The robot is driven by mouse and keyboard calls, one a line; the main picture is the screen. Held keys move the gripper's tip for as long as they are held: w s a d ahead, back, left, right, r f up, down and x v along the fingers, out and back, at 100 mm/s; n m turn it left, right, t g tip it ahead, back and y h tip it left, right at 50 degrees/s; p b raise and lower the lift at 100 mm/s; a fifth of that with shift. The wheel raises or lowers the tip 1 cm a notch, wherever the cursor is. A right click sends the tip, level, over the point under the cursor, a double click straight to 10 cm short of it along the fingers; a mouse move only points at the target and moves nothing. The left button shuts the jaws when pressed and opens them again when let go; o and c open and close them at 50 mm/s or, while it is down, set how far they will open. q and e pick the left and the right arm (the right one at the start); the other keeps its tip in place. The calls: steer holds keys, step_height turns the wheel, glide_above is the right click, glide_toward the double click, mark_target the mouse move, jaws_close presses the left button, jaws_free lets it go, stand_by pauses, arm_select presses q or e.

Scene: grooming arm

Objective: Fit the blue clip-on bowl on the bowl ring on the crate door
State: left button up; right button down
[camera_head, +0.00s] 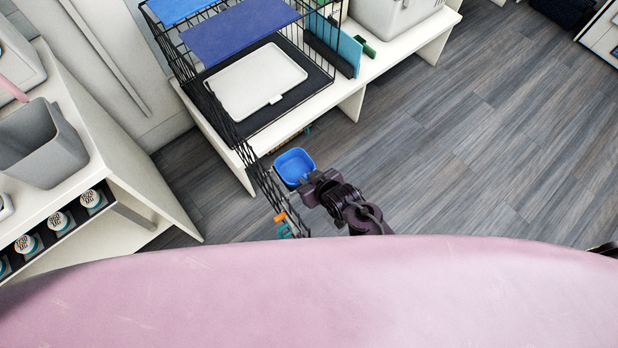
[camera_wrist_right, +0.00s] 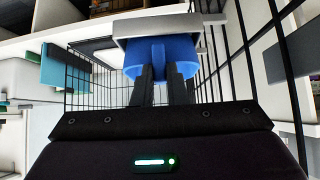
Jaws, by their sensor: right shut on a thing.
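The blue clip-on bowl (camera_head: 294,166) is beside the upper part of the open crate door (camera_head: 264,188), its open side facing up. My right gripper (camera_head: 312,187) is shut on the bowl at its near side. In the right wrist view the two dark fingers (camera_wrist_right: 160,88) pinch the blue bowl (camera_wrist_right: 160,52). A pale grey flat piece (camera_wrist_right: 170,25) lies across the bowl there; I cannot tell what it is. The bowl ring is not clearly distinguishable, and I cannot tell whether the bowl touches the door. My left gripper is not in view.
The black wire crate (camera_head: 262,122) stands on a white bench (camera_head: 352,104), with a white tray (camera_head: 256,82) inside. Orange (camera_head: 280,217) and teal (camera_head: 285,230) pieces are at the door's near end. A grey bin (camera_head: 40,145) is at left.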

steer(key=shift+f, duration=0.4)
steer(key=c, duration=1.4)
jaws_free()
steer(key=shift+o, duration=0.2)
steer(key=v, duration=0.8)
steer(key=shift+f, duration=0.1)
